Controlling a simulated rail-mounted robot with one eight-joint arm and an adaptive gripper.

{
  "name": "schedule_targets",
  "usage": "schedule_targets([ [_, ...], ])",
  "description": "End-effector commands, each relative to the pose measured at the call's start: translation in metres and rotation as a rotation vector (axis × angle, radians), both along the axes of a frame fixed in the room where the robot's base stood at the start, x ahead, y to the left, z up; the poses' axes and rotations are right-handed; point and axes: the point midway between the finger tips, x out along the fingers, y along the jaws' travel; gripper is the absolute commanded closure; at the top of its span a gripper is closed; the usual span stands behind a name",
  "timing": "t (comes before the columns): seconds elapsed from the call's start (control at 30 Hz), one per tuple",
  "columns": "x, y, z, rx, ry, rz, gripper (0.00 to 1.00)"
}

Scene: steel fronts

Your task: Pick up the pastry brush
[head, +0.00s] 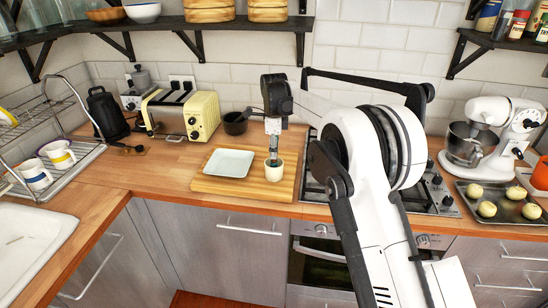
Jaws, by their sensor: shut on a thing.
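My gripper (273,150) points down just above a small cream cup (274,172) at the right part of a wooden board. The fingers are shut on what seems to be the pastry brush (273,161), a small dark teal piece at the cup's mouth. Most of the brush is hidden by the fingers and the cup, and it is too small to make out its shape. The cup stands upright on the board.
A pale square plate (229,163) lies on the wooden board (205,184), left of the cup. Behind are a yellow toaster (181,113) and a dark mortar (235,124). The hob (315,185) is at the right, partly behind my arm. Shelves hang above.

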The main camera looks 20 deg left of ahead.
Motion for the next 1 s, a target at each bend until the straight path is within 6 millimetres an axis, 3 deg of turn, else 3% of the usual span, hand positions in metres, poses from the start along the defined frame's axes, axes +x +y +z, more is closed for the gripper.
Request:
schedule_targets([
  [0.37, 0.000, 0.000, 0.004, 0.000, 0.000, 0.000, 1.00],
  [0.67, 0.000, 0.000, 0.041, 0.000, 0.000, 0.000, 1.00],
  [1.0, -0.052, 0.037, 0.077, 0.000, 0.000, 0.003, 1.00],
])
